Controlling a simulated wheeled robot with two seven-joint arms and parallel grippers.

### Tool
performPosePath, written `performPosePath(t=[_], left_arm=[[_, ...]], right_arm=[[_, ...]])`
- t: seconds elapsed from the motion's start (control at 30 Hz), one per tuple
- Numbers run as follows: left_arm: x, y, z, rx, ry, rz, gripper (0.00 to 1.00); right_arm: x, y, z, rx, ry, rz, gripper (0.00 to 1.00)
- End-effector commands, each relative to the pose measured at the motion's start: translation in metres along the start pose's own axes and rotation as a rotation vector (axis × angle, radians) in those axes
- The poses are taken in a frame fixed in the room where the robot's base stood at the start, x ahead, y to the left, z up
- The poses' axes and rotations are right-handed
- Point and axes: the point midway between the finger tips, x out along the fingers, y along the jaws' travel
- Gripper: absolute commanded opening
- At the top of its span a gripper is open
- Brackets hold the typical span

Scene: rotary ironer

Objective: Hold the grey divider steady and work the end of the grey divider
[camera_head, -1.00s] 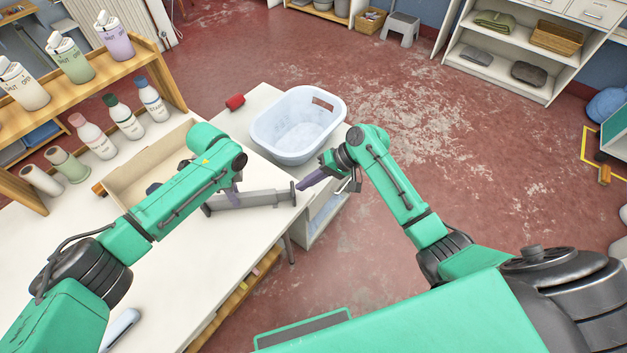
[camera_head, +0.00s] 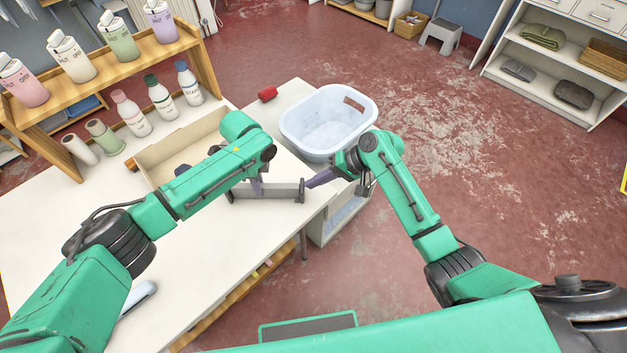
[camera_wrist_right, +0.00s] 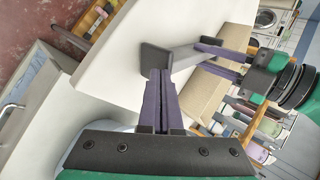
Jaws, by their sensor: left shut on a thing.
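The grey divider (camera_head: 285,190) is a long bar with an upright plate at its end, above the near right part of the white table. My left gripper (camera_head: 257,189) is shut on it along its length; its purple fingers (camera_wrist_right: 212,56) also show around the bar in the right wrist view. My right gripper (camera_head: 309,184) has its purple fingers together, close to the divider's end plate. In the right wrist view the fingertips (camera_wrist_right: 160,74) overlap the end plate (camera_wrist_right: 155,58); whether they touch it, I cannot tell. The divider's far end is partly hidden by my left arm.
An open beige box (camera_head: 160,160) stands on the table behind my left arm. A pale blue basket (camera_head: 325,120) stands just beyond my right gripper, with a red roll (camera_head: 267,94) beside it. Bottles (camera_head: 131,115) line the table's back left. Open floor lies to the right.

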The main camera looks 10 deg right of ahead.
Motion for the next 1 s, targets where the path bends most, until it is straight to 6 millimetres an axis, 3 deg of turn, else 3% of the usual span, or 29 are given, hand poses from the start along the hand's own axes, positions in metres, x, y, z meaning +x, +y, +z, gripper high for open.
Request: performPosePath(t=[0.13,0.3,0.43,0.6,0.8,0.83,0.9,1.0], left_arm=[[0.000,0.000,0.000,-0.001,0.002,0.000,0.00],[0.000,0.000,0.001,-0.001,0.000,0.000,0.00],[0.000,0.000,0.001,-0.002,-0.001,0.000,0.00],[0.000,0.000,0.001,-0.002,-0.002,0.000,0.00],[0.000,0.000,0.002,-0.003,-0.002,0.000,0.00],[0.000,0.000,0.002,-0.003,-0.002,0.000,0.35],[0.000,0.000,0.002,-0.003,-0.002,0.000,0.59],[0.000,0.000,0.002,-0.003,-0.003,0.000,0.59]], right_arm=[[-0.027,0.026,-0.001,0.003,0.004,0.010,0.00],[-0.080,0.023,-0.001,-0.002,0.006,0.009,0.00],[-0.109,0.023,-0.001,-0.001,0.004,0.008,0.00],[-0.124,0.022,0.000,0.000,0.002,0.007,0.00],[-0.124,0.022,0.000,0.000,0.003,0.006,0.00],[-0.124,0.022,-0.001,0.000,0.003,0.006,0.00],[-0.124,0.022,-0.001,0.000,0.003,0.006,0.00],[-0.124,0.022,-0.001,0.000,0.003,0.006,0.00]])
